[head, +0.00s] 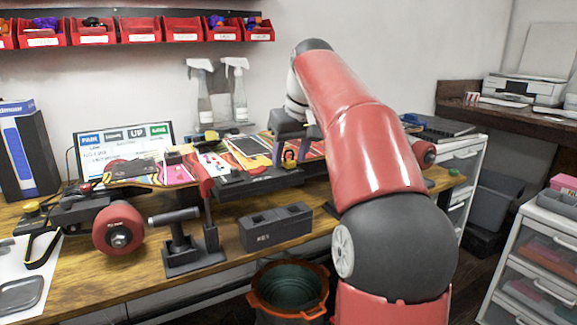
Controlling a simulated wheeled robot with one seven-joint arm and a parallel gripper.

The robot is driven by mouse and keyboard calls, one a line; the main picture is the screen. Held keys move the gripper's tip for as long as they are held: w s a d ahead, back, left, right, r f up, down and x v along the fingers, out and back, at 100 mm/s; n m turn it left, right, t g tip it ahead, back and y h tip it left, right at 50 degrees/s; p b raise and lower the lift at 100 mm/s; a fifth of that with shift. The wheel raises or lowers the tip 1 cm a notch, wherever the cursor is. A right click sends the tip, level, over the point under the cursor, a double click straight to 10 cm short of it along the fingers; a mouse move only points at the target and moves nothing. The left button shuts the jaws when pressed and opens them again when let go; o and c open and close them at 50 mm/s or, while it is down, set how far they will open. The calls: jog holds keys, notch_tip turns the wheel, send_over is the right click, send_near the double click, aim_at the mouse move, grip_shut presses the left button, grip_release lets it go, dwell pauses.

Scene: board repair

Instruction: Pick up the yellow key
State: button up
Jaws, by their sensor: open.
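My gripper (291,153) reaches down over the right-middle part of the skateboard deck. Its two fingers are apart and point downward. A small yellow piece (290,155), which looks like the yellow key, shows between the fingertips with some red and black around it. It is too small to tell its exact shape or whether a finger touches it. A dark grey block (262,232) with two openings on top and small lettering on its front stands on the bench, in front of and below the gripper.
The colourful skateboard deck (182,172) lies in a dark clamp stand on the wooden bench (100,277). A red wheel (118,228) is at front left. A screen (122,150) and spray bottles (203,95) stand behind. An orange-rimmed bucket (290,310) is below the bench edge.

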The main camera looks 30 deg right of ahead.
aim_at(290, 149)
jog(key=shift+w+f, duration=0.1)
jog(key=shift+f, duration=0.1)
grip_shut()
jog(key=shift+r, duration=0.1)
notch_tip(290, 149, up, 8)
jog(key=p, duration=0.3)
jog(key=shift+w, duration=0.1)
jog(key=shift+r, duration=0.9)
